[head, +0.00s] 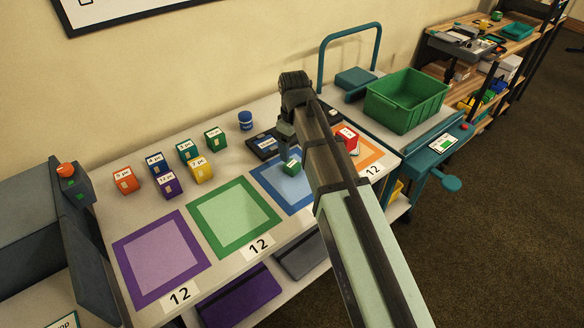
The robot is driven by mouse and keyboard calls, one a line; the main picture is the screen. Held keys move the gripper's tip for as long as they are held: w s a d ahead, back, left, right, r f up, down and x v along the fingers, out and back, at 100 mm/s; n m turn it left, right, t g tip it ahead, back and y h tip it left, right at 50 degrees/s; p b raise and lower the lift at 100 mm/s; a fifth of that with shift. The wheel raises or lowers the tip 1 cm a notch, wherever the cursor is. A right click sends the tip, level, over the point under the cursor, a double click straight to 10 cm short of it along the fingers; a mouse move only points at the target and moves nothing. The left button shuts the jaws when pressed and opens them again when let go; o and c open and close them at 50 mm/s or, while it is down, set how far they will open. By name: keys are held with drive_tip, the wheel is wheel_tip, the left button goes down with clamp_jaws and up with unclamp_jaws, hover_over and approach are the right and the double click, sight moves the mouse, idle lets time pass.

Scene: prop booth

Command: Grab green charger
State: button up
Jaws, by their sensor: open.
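Nothing in view clearly reads as a charger. A small green block (292,166) sits on the blue-bordered square (268,178), partly beside my arm. Another green block with a white label (214,139) stands at the back of the table, right of a teal block (187,150). My gripper (287,143) points down just above and behind the green block on the blue square. Its jaws are small and partly hidden by my arm; it is open, with nothing seen held.
Orange, blue, purple and yellow blocks (202,170) stand in a group at left. A dark tray (262,144) and a blue jar (245,120) are behind my gripper. A red block (347,138) is right of my arm. A green bin (405,100) stands farther right. Purple (160,258) and green squares (233,215) are bare.

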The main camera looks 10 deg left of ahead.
sight(292, 164)
drive_tip(key=shift+w+a+f, duration=0.15)
drive_tip(key=shift+f, duration=1.9)
drive_tip(key=shift+w+a+f, duration=0.1)
drive_tip(key=shift+a+f, duration=0.05)
drive_tip(key=shift+f, duration=1.9)
drive_tip(key=shift+c, duration=0.2)
drive_tip(key=c, duration=1.1)
